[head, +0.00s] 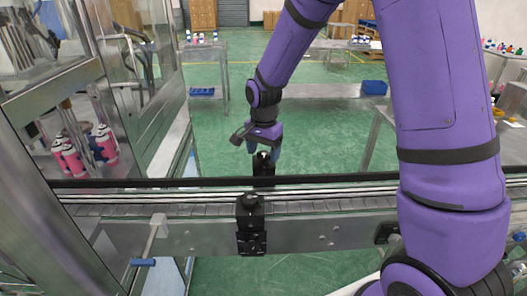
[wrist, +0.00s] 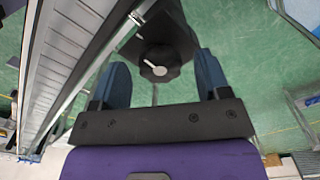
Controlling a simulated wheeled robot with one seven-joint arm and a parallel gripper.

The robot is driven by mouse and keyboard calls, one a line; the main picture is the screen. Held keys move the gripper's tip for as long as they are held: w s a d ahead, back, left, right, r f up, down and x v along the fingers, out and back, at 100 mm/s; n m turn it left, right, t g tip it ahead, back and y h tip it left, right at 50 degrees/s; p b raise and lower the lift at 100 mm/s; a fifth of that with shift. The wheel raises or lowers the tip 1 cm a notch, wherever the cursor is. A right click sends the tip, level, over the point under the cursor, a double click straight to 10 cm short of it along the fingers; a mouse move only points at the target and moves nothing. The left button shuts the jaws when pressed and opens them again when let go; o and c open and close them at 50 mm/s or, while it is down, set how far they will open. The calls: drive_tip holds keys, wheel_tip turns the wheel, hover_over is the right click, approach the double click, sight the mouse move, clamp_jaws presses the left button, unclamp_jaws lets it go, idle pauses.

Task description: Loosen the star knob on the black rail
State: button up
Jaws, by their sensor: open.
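The black star knob (wrist: 159,64), with a pale bar across its face, sits on a black bracket (wrist: 165,25) in the wrist view. In the head view the bracket (head: 264,169) stands at the far side of the black rail (head: 350,182), its knob partly hidden by my gripper. My gripper (head: 264,148) is just above it, pointing down. In the wrist view its two blue fingers are open, one at each side of the knob with gaps showing. The fingers do not appear to touch it. I cannot tell whether the fingertips reach the knob's depth.
A conveyor (head: 340,208) runs across in front, with a second black bracket (head: 250,225) on its near side. A glass-walled machine (head: 150,110) with pink cans (head: 70,158) stands at left. Green floor (head: 330,130) is open beyond the rail.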

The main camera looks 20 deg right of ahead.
drive_tip(key=shift+f, duration=0.1)
drive_tip(key=c, duration=0.9)
drive_tip(key=shift+c, duration=0.2)
